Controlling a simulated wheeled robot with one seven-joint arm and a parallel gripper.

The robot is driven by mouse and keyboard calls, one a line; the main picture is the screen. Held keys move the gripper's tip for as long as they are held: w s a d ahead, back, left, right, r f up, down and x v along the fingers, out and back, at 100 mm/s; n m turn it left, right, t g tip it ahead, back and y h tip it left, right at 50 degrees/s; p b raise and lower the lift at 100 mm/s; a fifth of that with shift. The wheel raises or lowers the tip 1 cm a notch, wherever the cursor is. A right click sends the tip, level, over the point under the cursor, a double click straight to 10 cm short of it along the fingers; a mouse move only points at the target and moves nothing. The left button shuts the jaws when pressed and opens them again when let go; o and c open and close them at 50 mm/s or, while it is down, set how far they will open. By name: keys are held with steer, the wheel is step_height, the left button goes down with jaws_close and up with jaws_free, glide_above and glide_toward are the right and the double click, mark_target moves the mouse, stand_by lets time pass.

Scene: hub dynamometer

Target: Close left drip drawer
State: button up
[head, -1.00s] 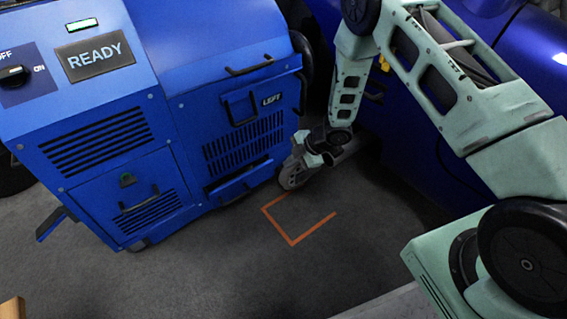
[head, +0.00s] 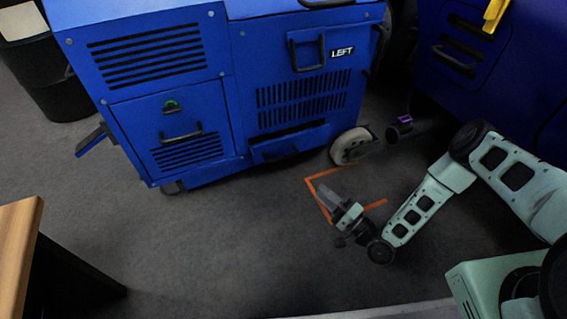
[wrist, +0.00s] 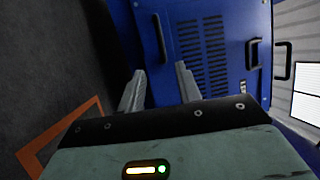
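The left drip drawer (head: 288,144) is the low blue drawer under the slotted grille on the side marked LEFT. It sits somewhat out from the cabinet face and has a dark handle. In the wrist view its blue front (wrist: 147,45) and upright dark handle (wrist: 160,38) show ahead, beyond my fingers. My gripper (head: 325,190) is low over the orange floor mark, in front of the drawer and pointing towards it. In the wrist view my gripper (wrist: 159,70) has its two fingers apart with nothing between them. It appears clear of the drawer.
A caster wheel (head: 353,146) stands right of the drawer. The orange floor mark (head: 318,200) lies in front. A second drawer (head: 175,130) is on the adjoining face. A wooden table edge (head: 20,240) is at lower left. The middle floor is open.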

mark_target(283, 158)
steer(key=shift+b+x, duration=3.75)
steer(key=shift+x, duration=4.85)
steer(key=shift+r, duration=0.1)
jaws_close()
